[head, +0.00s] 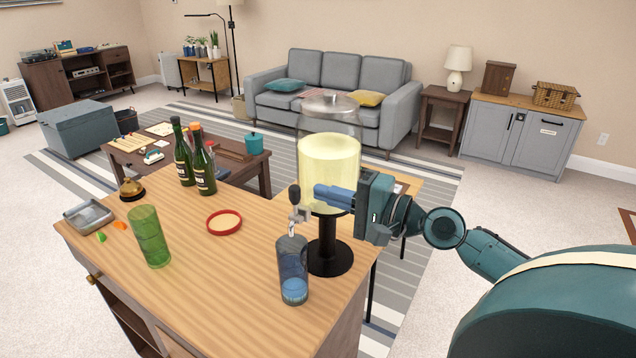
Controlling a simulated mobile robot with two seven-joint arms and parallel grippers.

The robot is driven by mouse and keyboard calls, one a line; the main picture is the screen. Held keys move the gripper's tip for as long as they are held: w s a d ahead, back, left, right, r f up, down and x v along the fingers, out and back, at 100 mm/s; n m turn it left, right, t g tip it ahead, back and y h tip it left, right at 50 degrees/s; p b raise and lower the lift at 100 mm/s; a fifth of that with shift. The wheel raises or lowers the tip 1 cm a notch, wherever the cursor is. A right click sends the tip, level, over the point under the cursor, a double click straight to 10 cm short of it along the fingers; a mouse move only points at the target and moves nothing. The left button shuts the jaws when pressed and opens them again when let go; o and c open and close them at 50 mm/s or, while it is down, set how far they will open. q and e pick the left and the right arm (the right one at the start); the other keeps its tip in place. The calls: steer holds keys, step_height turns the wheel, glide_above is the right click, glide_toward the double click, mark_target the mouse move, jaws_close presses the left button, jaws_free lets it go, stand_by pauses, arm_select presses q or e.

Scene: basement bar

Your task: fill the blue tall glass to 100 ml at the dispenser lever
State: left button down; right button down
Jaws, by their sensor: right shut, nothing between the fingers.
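The blue tall glass (292,262) stands upright on the wooden counter, under the dispenser's tap. A brighter blue band fills its bottom; I cannot tell whether this is liquid or the thick base. The dispenser (330,165) is a clear lidded jar of pale yellow liquid on a black stand. Its tap with the lever (295,197) points toward the glass. My right gripper (318,193) is shut and empty, in front of the jar, with its fingertips just right of the lever. I cannot tell whether they touch it. My left gripper is not in view.
On the counter (195,285) are a green glass (149,237), a red-rimmed coaster (224,222), two dark bottles (203,168), a brass bell (131,189) and a metal tray (88,216). The counter's front middle is clear.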

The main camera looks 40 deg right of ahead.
arm_select(q)
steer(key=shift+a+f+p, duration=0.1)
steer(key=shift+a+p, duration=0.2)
steer(key=shift+p, duration=0.1)
arm_select(e)
steer(key=shift+x, duration=1.15)
